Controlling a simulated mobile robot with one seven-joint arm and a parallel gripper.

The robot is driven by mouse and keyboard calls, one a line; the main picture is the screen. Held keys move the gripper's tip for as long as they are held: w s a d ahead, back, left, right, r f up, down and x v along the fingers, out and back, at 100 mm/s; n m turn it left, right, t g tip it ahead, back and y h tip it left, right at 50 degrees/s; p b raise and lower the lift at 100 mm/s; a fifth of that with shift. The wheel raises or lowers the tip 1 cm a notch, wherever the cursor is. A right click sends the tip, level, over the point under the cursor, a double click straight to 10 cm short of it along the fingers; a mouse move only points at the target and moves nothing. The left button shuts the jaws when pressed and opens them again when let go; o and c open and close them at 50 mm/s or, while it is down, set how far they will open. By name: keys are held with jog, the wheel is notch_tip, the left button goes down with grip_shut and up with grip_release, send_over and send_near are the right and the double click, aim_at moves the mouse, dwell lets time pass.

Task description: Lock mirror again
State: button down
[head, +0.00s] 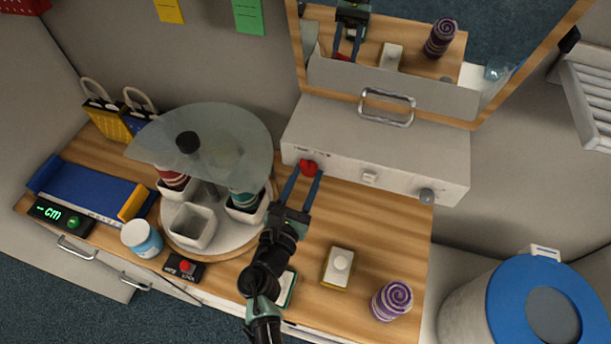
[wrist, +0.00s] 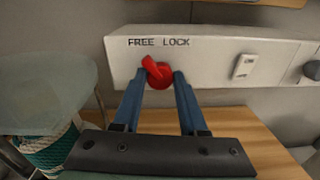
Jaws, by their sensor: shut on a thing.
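The mirror (head: 520,50) stands tilted in a wooden frame behind the white panel (head: 400,155), with a metal handle (head: 387,106) at its lower edge. A red knob (head: 308,167) sits on the panel's front at the left. In the wrist view, the red knob (wrist: 160,77) is below the words FREE and LOCK, and its pointer leans up and left, toward FREE. My gripper (head: 309,171) is shut on the red knob, with one blue finger on each side, as the wrist view (wrist: 160,80) also shows.
A white switch (head: 369,177) and a grey knob (head: 427,195) are further right on the panel. A round stand with a glass top (head: 225,140) is left of my arm. A white-topped block (head: 338,265) and a purple spiral roll (head: 391,300) stand on the wooden counter at right.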

jog(key=m+b, duration=0.3)
jog(key=shift+f, duration=0.1)
jog(key=m+b, duration=0.3)
jog(key=m, duration=0.2)
jog(key=shift+d, duration=0.1)
jog(key=m+b, duration=0.3)
jog(key=m, duration=0.1)
jog(key=shift+y, duration=0.3)
jog(key=shift+m+b, duration=1.15)
jog(key=shift+m, duration=0.45)
jog(key=shift+d+m, duration=0.1)
jog(key=shift+m, duration=0.2)
jog(key=shift+c, duration=2.2)
grip_release()
jog(key=shift+s, duration=0.1)
